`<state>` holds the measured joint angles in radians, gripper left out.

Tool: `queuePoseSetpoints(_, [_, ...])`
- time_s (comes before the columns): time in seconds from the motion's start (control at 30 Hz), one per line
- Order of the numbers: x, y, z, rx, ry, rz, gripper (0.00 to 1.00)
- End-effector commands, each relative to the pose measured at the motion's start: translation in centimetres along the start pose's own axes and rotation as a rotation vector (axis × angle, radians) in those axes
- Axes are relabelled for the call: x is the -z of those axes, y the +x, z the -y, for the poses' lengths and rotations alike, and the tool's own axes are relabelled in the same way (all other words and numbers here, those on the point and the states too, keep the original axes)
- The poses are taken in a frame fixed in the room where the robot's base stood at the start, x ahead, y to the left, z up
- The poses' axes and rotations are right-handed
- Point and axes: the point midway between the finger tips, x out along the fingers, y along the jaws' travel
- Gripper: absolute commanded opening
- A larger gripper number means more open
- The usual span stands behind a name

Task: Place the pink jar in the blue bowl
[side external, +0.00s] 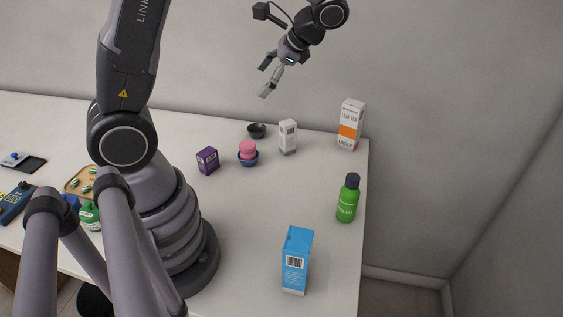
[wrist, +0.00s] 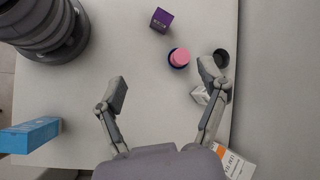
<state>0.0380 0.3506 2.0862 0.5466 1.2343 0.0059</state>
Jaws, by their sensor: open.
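The pink jar (side external: 247,149) sits in the small dark blue bowl (side external: 248,160) on the counter. In the wrist view the pink jar (wrist: 180,57) shows from above, with the blue bowl's rim (wrist: 170,63) partly visible around it. My gripper (side external: 266,81) is open and empty, raised well above the counter and apart from the jar and bowl. In the wrist view my gripper's fingers (wrist: 164,80) are spread wide, with bare counter between them.
A purple box (side external: 207,160), a dark grey bowl (side external: 256,130) and a white box (side external: 288,136) stand around the blue bowl. A white-orange box (side external: 350,125), a green bottle (side external: 347,199) and a blue box (side external: 297,260) stand to the right. The counter's centre is clear.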

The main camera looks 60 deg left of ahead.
Motion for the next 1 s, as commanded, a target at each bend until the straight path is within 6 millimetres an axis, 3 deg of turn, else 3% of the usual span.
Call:
queuePoseSetpoints(0.03, [-1.9, -1.4, -0.4, -0.033, -0.055, -0.092, 0.74])
queuePoseSetpoints(0.2, [-7.0, -4.6, -2.9, -0.152, -0.210, -0.379, 0.74])
queuePoseSetpoints(0.5, [-13.4, -7.3, -7.6, -0.325, -0.418, -0.844, 0.74])
queuePoseSetpoints(0.7, [-14.8, -7.8, -9.0, -0.373, -0.469, -0.977, 0.74])
queuePoseSetpoints(1.0, [-14.9, -7.8, -9.1, -0.378, -0.473, -0.987, 0.74])
